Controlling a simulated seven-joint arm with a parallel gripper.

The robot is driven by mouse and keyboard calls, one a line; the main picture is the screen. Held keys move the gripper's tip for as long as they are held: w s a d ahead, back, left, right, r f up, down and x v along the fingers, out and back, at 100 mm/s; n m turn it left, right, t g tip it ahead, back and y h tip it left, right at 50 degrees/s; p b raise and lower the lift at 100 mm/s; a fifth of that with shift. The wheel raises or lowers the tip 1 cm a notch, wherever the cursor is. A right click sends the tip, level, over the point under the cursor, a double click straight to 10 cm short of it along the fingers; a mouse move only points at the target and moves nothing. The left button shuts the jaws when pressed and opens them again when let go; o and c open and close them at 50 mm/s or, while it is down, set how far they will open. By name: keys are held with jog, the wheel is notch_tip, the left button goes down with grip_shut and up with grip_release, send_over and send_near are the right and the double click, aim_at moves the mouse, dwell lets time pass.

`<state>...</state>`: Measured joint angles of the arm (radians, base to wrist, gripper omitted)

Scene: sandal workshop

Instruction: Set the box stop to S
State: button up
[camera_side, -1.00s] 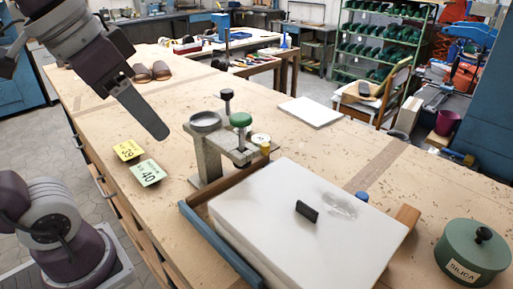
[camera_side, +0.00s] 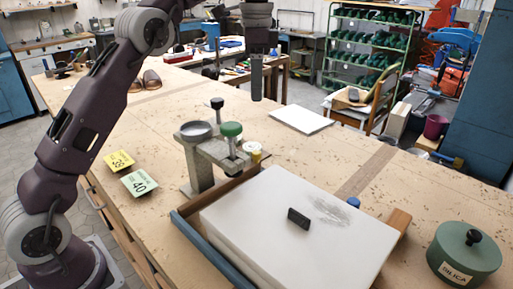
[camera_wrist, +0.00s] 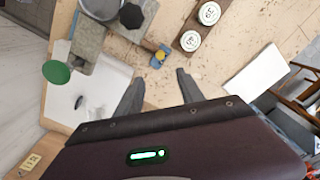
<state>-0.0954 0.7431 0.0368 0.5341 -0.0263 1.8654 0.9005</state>
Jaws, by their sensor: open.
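A white slab-like box (camera_side: 270,240) with a black handle (camera_side: 298,218) sits in a blue and wooden frame (camera_side: 205,245). A yellow knob (camera_side: 252,149) and a blue knob (camera_side: 352,202) stand by its far edge; I cannot tell which part is the stop, and no S is legible. The wrist view shows the box (camera_wrist: 108,88) and a small yellow and blue part (camera_wrist: 160,55). My gripper (camera_side: 257,97) points down above the table, behind the grey stand. In the wrist view my gripper (camera_wrist: 159,78) has its fingers apart, with nothing between them.
The grey stand (camera_side: 202,170) carries a green knob (camera_side: 231,130) and a black knob (camera_side: 217,103). Yellow and green number tags (camera_side: 139,183) lie at left. A green silica tin (camera_side: 463,252) is at right. White labelled discs (camera_wrist: 209,13) and a white board (camera_side: 300,119) lie beyond the stand.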

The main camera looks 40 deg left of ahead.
aim_at(256, 152)
notch_tip(256, 152, down, 17)
jog(key=shift+f, duration=0.15)
grip_shut()
dwell(0.5)
dwell(1.1)
